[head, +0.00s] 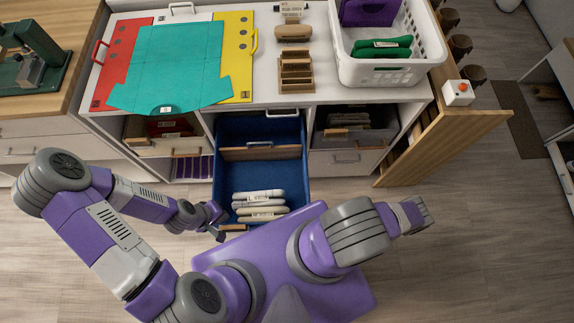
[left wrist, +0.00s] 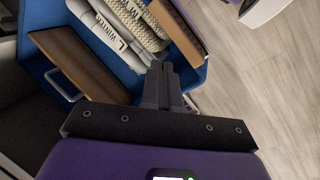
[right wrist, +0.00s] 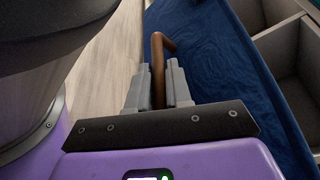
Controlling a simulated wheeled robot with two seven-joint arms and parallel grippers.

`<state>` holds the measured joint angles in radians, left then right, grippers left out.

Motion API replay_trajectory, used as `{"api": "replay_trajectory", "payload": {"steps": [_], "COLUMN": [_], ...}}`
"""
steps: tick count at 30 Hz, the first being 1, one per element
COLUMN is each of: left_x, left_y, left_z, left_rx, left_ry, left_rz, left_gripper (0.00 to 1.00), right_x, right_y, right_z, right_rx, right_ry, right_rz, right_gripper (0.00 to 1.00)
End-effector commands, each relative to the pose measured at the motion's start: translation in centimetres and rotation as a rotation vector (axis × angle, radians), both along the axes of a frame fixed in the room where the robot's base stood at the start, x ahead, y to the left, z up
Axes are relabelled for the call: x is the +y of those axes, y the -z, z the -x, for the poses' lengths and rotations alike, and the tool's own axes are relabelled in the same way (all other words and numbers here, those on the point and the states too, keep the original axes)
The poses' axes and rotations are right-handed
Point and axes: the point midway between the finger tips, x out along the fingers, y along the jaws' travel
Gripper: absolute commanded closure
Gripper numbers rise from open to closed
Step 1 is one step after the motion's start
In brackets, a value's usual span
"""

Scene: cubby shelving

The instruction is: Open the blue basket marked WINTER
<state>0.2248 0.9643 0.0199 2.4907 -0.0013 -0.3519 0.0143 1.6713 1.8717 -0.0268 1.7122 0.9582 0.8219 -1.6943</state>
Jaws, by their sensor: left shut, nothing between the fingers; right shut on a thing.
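The blue basket (head: 260,178) extends out of the middle cubby, its top open, with a wooden divider (head: 260,153) and several pale folded bundles (head: 259,203) inside. The basket's own label does not show. My left gripper (head: 216,218) is shut and empty at the basket's front left; its fingers (left wrist: 160,72) show close to the basket's rim. My right gripper (right wrist: 158,85) is shut on a brown bent handle (right wrist: 159,50) beside a blue wall. It is hidden in the head view.
A teal folded sheet (head: 170,65) lies on red and yellow boards on the countertop. A white crate (head: 388,70) stands at the right. Other baskets fill the neighbouring cubbies (head: 165,130). A wooden panel (head: 440,145) sticks out at the right.

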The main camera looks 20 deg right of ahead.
Motion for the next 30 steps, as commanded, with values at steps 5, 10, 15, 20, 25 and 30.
{"api": "replay_trajectory", "payload": {"steps": [5,10,15,20,25,30], "left_x": [0.0,0.0,0.0,0.0,0.0,0.0], "left_y": [0.0,0.0,0.0,0.0,-0.2,-0.4], "left_z": [0.0,0.0,0.0,0.0,0.0,0.0], "left_rx": [0.000,0.000,0.000,0.000,0.000,0.000], "left_ry": [0.000,0.000,0.000,0.000,0.000,0.000], "left_rz": [0.000,0.000,0.000,0.000,0.000,0.000], "left_gripper": [1.00,1.00,1.00,1.00,1.00,1.00], "right_x": [-0.2,-0.2,-0.2,0.0,-0.8,-3.0], "right_y": [0.3,0.3,0.2,0.1,-0.1,-0.7], "right_z": [0.4,0.4,0.3,0.3,0.9,2.8], "right_rx": [0.003,0.003,0.004,0.001,0.001,0.004], "right_ry": [-0.005,-0.004,-0.003,-0.002,-0.003,-0.002], "right_rz": [0.010,0.010,0.009,0.005,0.006,0.010], "right_gripper": [1.00,1.00,0.75,0.75,0.75,0.75]}}
